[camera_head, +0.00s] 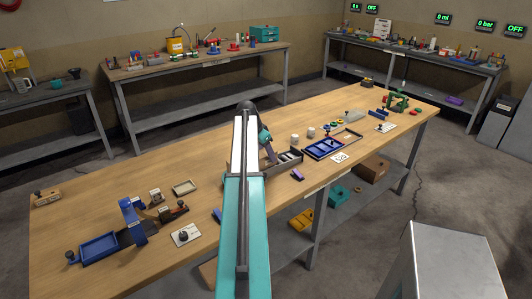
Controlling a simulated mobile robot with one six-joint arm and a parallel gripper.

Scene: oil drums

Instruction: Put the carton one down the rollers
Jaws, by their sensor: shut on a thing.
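My teal and white arm reaches up the middle of the view. My gripper (271,154) points down over the left end of a grey roller tray (290,157) on the long wooden bench. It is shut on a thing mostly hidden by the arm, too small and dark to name. The rollers' left part is hidden behind the arm. No carton can be made out clearly; a small tan and dark block (155,195) stands at the left, beside a blue arch (132,212).
The wooden bench (90,212) has free room at far left. A blue tray (322,149) and two pale cylinders stand near the rollers. A blue slide (98,248), a switch plate (186,234) and a beige tray (185,187) lie left. A brown box (371,168) sits below.

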